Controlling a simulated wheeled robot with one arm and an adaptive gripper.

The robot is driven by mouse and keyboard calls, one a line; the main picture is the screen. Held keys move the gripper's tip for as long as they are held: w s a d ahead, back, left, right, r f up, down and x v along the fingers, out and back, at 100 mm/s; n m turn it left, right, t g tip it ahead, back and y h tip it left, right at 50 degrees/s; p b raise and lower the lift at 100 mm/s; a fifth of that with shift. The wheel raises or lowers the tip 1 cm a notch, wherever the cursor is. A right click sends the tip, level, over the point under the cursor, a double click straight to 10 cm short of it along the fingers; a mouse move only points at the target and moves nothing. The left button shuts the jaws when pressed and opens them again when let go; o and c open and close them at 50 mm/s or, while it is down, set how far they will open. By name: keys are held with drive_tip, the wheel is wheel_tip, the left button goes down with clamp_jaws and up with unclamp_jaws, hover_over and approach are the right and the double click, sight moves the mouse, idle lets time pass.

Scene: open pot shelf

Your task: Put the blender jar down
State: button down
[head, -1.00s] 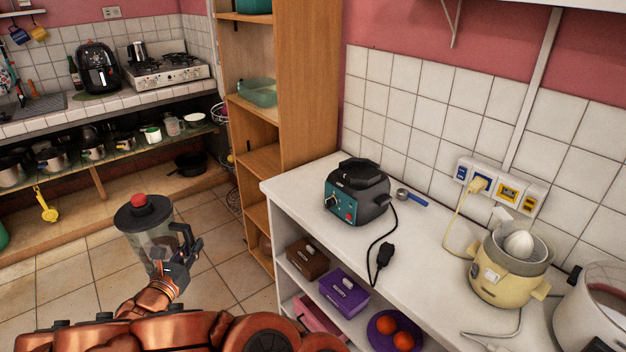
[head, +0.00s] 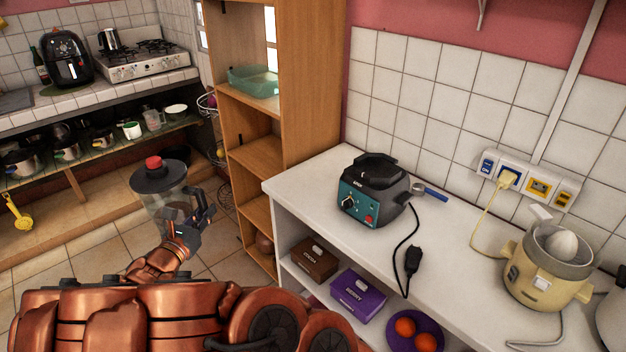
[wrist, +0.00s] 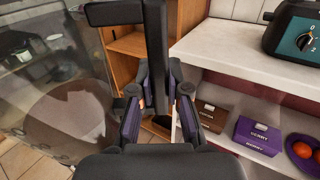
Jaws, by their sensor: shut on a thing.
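The blender jar (head: 158,196) is clear with a black lid and a red knob on top. It is upright in the air over the floor, left of the white counter. My gripper (head: 188,232) is shut on the jar's black handle. In the wrist view my gripper (wrist: 157,105) has its fingers on both sides of the handle (wrist: 156,45), and the clear jar wall (wrist: 60,80) fills the left side. The teal and black blender base (head: 372,190) stands on the counter, apart from the jar, with an empty top.
The white counter (head: 312,186) has bare room left of the base and between the base and the yellow juicer (head: 545,268). A black cord with a plug (head: 412,258) lies there. A blue-handled tool (head: 430,193) lies behind. A tall wooden shelf (head: 318,90) stands beside the counter.

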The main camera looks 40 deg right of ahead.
drive_tip(key=s+d+r+m+g+h+b, duration=0.1)
drive_tip(key=s+d+r+m+g+b, duration=0.15)
drive_tip(key=s+d, duration=0.45)
drive_tip(key=s+d+r+m+g+h+b, duration=0.15)
drive_tip(key=s+d+g, duration=0.25)
drive_tip(key=d, duration=0.6)
drive_tip(key=s+d+r+m+g+b, duration=0.1)
drive_tip(key=s+d+r+m+g, duration=0.15)
drive_tip(key=s+d, duration=0.45)
drive_tip(key=w+d+f+p, duration=0.1)
drive_tip(key=w+d+f, duration=0.1)
drive_tip(key=w+d, duration=0.2)
drive_tip(key=w+d+f+p, duration=0.2)
drive_tip(key=w+d, duration=0.3)
drive_tip(key=d, duration=0.6)
drive_tip(key=shift+w+d+f, duration=0.2)
drive_tip(key=shift+d, duration=0.05)
drive_tip(key=shift+f, duration=0.1)
drive_tip(key=c, duration=1.2)
unclamp_jaws()
drive_tip(key=shift+o, duration=0.2)
drive_tip(key=a+b, duration=0.1)
drive_tip(key=a, duration=1.1)
